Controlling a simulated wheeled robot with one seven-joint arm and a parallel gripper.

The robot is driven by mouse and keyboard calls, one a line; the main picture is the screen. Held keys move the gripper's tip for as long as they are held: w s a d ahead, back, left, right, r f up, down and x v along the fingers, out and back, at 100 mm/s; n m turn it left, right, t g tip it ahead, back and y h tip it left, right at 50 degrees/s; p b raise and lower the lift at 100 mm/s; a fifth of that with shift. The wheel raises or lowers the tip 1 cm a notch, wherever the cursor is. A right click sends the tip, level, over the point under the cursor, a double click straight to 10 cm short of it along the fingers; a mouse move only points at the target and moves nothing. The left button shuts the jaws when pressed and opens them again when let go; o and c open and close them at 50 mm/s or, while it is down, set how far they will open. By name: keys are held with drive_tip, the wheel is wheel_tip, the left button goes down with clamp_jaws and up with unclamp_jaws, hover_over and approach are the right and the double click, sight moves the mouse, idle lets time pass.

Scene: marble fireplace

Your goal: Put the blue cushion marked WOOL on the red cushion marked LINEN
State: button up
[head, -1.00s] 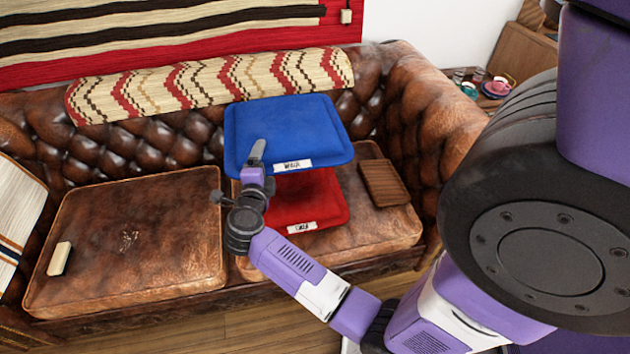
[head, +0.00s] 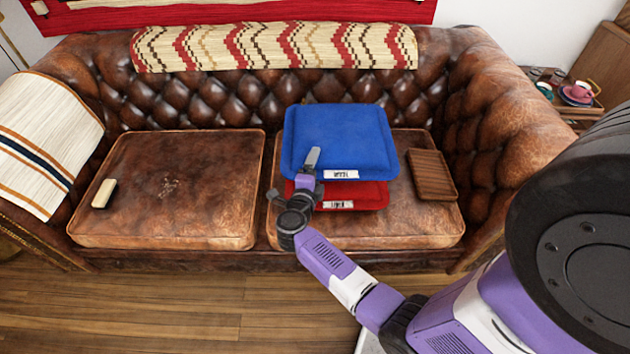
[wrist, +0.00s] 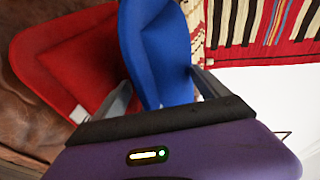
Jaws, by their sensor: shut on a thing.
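The blue cushion (head: 345,135) has a white label on its front edge. My gripper (head: 312,160) is shut on it near its front left part. It overlaps the back of the red cushion (head: 370,196) in the head view. The red cushion lies on the right seat of the sofa, its front strip and white label showing and the rest hidden. In the wrist view the blue cushion (wrist: 158,50) stands between my fingers, with the red cushion (wrist: 68,62) to the left. I cannot tell whether the two cushions touch.
The brown leather sofa seat (head: 170,190) on the left holds a small cream block (head: 104,193). A brown wooden slatted board (head: 431,174) lies right of the cushions. A zigzag throw (head: 275,46) covers the backrest and a striped one (head: 45,140) the left arm.

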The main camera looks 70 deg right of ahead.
drive_tip(key=shift+f+b, duration=0.75)
drive_tip(key=shift+f, duration=1.45)
drive_tip(key=o, duration=1.9)
drive_tip(key=shift+f, duration=0.1)
drive_tip(key=p+v, duration=0.1)
drive_tip(key=v, duration=1.1)
drive_tip(key=s+a+r+n+t+y, duration=0.4)
drive_tip(key=s+a+r+n+y, duration=0.1)
drive_tip(key=a+n, duration=0.4)
drive_tip(key=s+a+r+n+t+y, duration=0.4)
drive_tip(key=s+a+r+n, duration=0.3)
drive_tip(key=n, duration=0.6)
drive_tip(key=s+a+r+n+t+y, duration=0.4)
drive_tip(key=s+a+r+n+y, duration=0.2)
drive_tip(key=a+n, duration=0.5)
wheel_tip(320, 180, up, 2)
drive_tip(key=shift+r, duration=0.1)
